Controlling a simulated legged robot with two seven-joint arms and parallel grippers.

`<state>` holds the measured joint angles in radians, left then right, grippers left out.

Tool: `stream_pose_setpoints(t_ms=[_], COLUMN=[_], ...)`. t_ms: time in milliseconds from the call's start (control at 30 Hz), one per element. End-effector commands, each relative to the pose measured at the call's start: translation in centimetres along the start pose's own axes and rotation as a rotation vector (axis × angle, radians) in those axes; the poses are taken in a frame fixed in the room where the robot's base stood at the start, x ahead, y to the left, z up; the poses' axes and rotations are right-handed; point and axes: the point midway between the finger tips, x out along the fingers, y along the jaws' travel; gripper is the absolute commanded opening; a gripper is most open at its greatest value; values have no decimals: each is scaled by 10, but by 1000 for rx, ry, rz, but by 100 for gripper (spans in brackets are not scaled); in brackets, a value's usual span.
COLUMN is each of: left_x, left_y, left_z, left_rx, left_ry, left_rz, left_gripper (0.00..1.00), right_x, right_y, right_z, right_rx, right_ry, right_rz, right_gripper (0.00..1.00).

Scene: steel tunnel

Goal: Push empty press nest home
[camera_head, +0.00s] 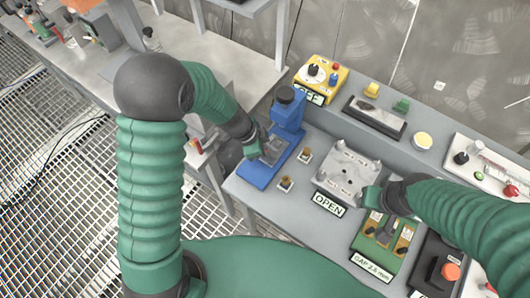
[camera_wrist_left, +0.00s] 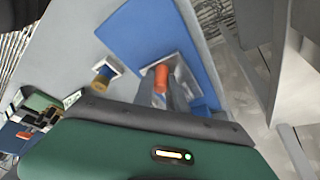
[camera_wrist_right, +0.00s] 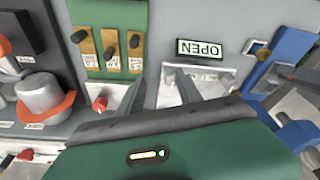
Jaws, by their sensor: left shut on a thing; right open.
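The blue press (camera_head: 288,112) with a black top knob stands at the left end of the bench. Its grey nest (camera_head: 273,149) lies on the blue base in front of the column; no part shows in it, though my gripper hides some of it. My left gripper (camera_head: 262,149) is at the nest. In the left wrist view, its fingers close around an orange-red grip (camera_wrist_left: 161,78) beside the grey nest plate (camera_wrist_left: 186,72). My right gripper (camera_wrist_right: 165,82) is open and empty, close to the grey fixture (camera_head: 349,170) behind the OPEN sign.
Two small brass pieces (camera_head: 286,183) stand right of the press base. A green gauge block (camera_head: 383,245) and a black box with an orange knob (camera_head: 447,270) are at the front right. A yellow switch box (camera_head: 320,75) and a dark tray (camera_head: 374,117) sit behind on the raised shelf.

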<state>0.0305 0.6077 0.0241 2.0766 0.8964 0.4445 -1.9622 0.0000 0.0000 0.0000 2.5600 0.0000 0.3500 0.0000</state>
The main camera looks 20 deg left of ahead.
Motion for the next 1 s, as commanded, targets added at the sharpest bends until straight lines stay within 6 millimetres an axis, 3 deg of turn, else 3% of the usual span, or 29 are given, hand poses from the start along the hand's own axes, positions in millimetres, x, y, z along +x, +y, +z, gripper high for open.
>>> stream_pose_setpoints(t_ms=[200, 467, 500, 567, 867, 1000], left_x=[7, 7, 7, 7, 6, -12], left_y=[-22, -24, -24, -23, -22, -23], left_z=[-19, -20, -20, -20, -20, -21], left_rx=[1, 0, 0, 0, 1, 2], left_ry=[0, -1, -1, -1, 0, 1], left_rz=[-5, -6, -6, -5, -4, -6], left_gripper=[0, 0, 20, 27, 27, 27], right_x=[0, 0, 0, 0, 0, -1], right_y=[0, 0, 0, 0, 0, 0], right_z=[0, 0, 0, 0, 0, 0], right_rx=[0, 0, 0, 0, 0, 0], right_ry=[0, 0, 0, 0, 0, 0], right_rz=[0, 0, 0, 0, 0, 0], right_gripper=[42, 42, 42, 42, 42, 42])
